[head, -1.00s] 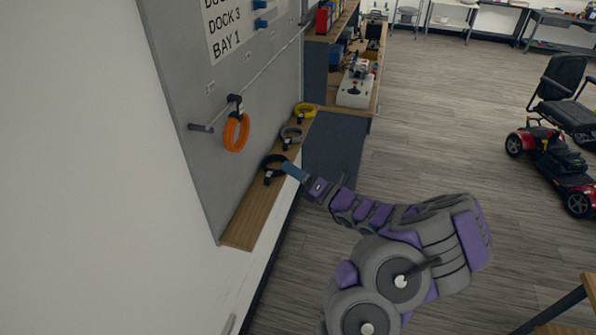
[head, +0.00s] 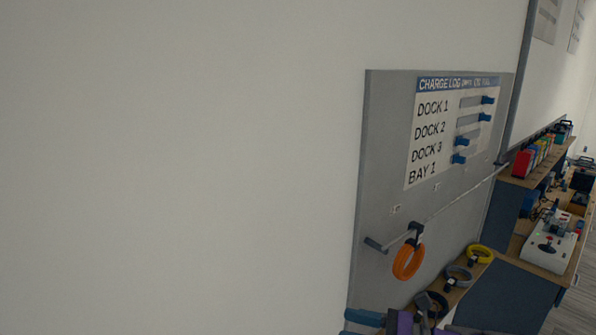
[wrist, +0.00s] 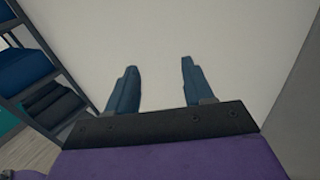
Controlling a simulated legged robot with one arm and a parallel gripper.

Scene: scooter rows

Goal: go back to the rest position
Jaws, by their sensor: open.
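My gripper shows in the wrist view (wrist: 160,68), its two blue fingers apart with nothing between them and a pale, plain surface beyond. In the head view my gripper (head: 348,323) is cut off at the bottom edge, left of the small wooden shelf. An orange ring (head: 408,262) hangs from a dark clip on the rail of the grey board (head: 380,130). A yellow ring (head: 480,254), a grey ring (head: 459,275) and a dark ring (head: 431,304) are on the shelf below. The dark ring is partly hidden by my arm.
A charge log sheet (head: 428,150) with blue sliders is on the board. A workbench with a white control box (head: 548,247) stands at the right. Bare wall (head: 180,160) fills the left. A shelf rack with blue items (wrist: 30,70) stands left in the wrist view.

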